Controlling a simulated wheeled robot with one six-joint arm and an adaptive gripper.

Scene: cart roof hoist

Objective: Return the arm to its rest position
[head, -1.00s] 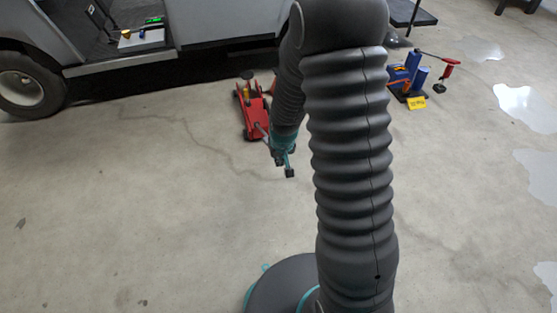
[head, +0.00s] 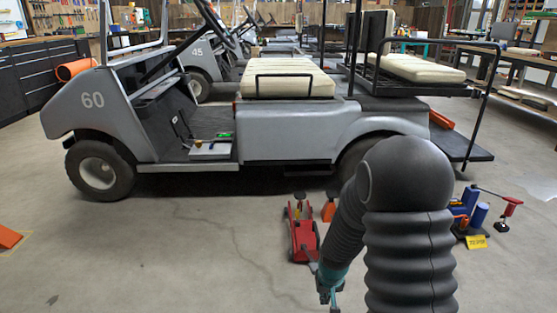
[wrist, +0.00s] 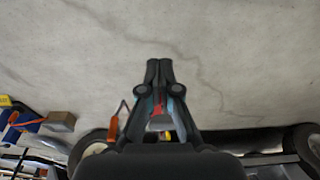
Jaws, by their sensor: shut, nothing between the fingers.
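My arm reaches forward at the lower right of the head view. My gripper (head: 331,293) hangs in front of the red floor jack (head: 304,238), above the concrete floor, and is partly cut by the arm. In the wrist view my gripper (wrist: 159,66) has its two fingertips together with nothing between them. Bare floor lies beyond the tips. A bit of red shows between the finger links.
A grey golf cart (head: 285,133) marked 60 stands ahead, with a tray (head: 210,149) on its footwell. An orange stand (head: 328,211) is beside the jack. A blue tool set (head: 470,214) with a yellow tag stands right. Floor at left is mostly clear.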

